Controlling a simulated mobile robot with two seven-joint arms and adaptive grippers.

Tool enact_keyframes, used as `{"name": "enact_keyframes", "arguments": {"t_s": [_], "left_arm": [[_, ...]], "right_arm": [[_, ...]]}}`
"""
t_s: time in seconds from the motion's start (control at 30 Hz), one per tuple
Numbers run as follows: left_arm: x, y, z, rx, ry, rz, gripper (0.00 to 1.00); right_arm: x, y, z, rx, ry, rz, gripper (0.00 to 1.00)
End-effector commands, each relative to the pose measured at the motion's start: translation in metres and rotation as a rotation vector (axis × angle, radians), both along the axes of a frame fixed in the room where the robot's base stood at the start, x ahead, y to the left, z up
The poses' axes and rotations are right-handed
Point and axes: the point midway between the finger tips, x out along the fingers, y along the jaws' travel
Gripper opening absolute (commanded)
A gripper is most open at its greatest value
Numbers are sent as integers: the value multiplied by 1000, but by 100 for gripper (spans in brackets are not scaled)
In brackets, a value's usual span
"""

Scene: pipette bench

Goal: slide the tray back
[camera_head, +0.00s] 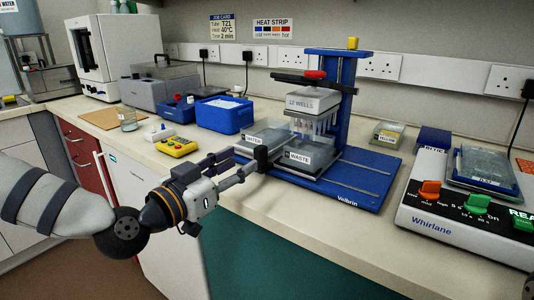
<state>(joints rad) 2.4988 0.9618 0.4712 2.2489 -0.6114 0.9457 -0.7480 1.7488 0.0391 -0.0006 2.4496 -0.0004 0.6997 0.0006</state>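The Velbrin pipetting stand has a blue base (355,190) and a blue column. On its base is a grey tray part labelled WASTE (302,158), with a part labelled WATER (256,138) to its left. A block of tips under a lid marked 12 WELLS (313,101) hangs over the WASTE part. My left gripper (245,157) is at the front left of these trays, its fingers apart and nothing seen between them. A dark fingertip overlaps the near edge where WATER and WASTE meet; I cannot tell if it touches.
A blue box (224,114) and a yellow device with red buttons (177,147) stand left of the stand. The Whirlane machine (450,228) with coloured switches is at the right. A small yellow-labelled container (387,134) stands behind. The front bench strip is clear.

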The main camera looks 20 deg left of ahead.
Motion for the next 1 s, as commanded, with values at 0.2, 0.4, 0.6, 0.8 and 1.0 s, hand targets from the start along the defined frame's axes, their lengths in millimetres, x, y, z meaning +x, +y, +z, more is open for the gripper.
{"name": "enact_keyframes", "arguments": {"t_s": [0.2,0.4,0.6,0.8,1.0], "left_arm": [[52,-19,-8,1,11,-1,38],[75,-28,-5,-1,10,-1,38],[77,-29,-3,-2,8,0,38],[77,-29,-3,-2,8,0,11],[77,-28,-3,-2,8,0,0]], "right_arm": [[-14,0,-14,0,47,1,0],[-17,0,-18,0,56,2,0],[-16,0,-17,0,56,3,0],[-16,0,-17,0,55,3,0],[-16,0,-17,0,55,3,0]]}}
